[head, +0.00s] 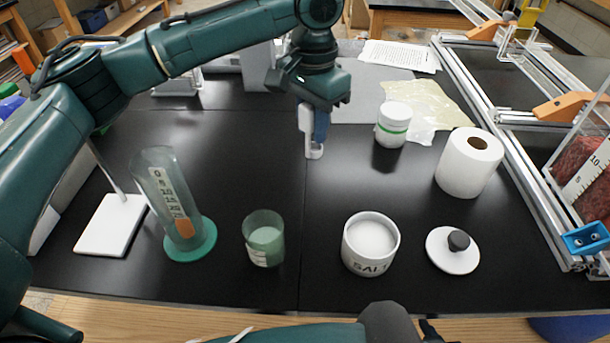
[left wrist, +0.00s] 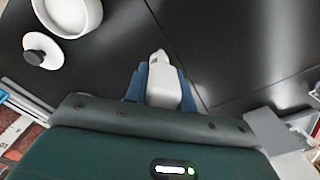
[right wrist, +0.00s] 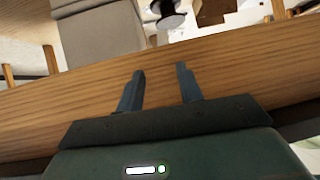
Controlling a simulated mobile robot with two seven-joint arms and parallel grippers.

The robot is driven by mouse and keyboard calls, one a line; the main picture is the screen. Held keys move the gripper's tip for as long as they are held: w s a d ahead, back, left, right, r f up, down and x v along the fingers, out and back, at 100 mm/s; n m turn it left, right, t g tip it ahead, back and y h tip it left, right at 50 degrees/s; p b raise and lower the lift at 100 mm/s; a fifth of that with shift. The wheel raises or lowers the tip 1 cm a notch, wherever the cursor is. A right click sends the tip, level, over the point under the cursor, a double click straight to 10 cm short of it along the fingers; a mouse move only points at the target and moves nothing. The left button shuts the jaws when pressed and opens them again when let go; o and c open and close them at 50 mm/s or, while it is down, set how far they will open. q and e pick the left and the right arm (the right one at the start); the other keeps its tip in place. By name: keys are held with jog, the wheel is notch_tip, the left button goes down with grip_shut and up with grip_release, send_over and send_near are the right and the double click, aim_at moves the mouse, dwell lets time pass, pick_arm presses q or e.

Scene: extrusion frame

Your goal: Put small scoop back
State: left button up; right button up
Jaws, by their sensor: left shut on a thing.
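My left gripper (head: 318,128) is shut on the small white scoop (head: 314,150) and holds it over the black bench top, behind the middle of the bench. In the left wrist view the scoop (left wrist: 163,82) sits between the two blue fingers and points away from the gripper. A round white tub marked SALT (head: 370,262) stands open at the front with white contents, and it also shows in the left wrist view (left wrist: 88,27). Its white lid (head: 449,262) with a dark knob lies to its right. My right gripper (right wrist: 160,88) is open and empty beside the wooden bench edge.
A beaker (head: 264,247) and a tilted-looking cylinder (head: 160,185) on a green base stand front left. A white stand plate (head: 108,228) lies further left. A green-banded jar (head: 393,128) and paper roll (head: 469,165) stand right, before an aluminium frame (head: 500,130). The middle bench is clear.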

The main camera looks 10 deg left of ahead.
aim_at(312, 157)
pick_arm(q)
notch_tip(312, 157, down, 10)
jog(key=shift+r, duration=0.1)
dwell(0.4)
jog(key=shift+p, duration=0.3)
jog(key=o, duration=1)
notch_tip(312, 157, up, 12)
jog(key=shift+b, duration=0.4)
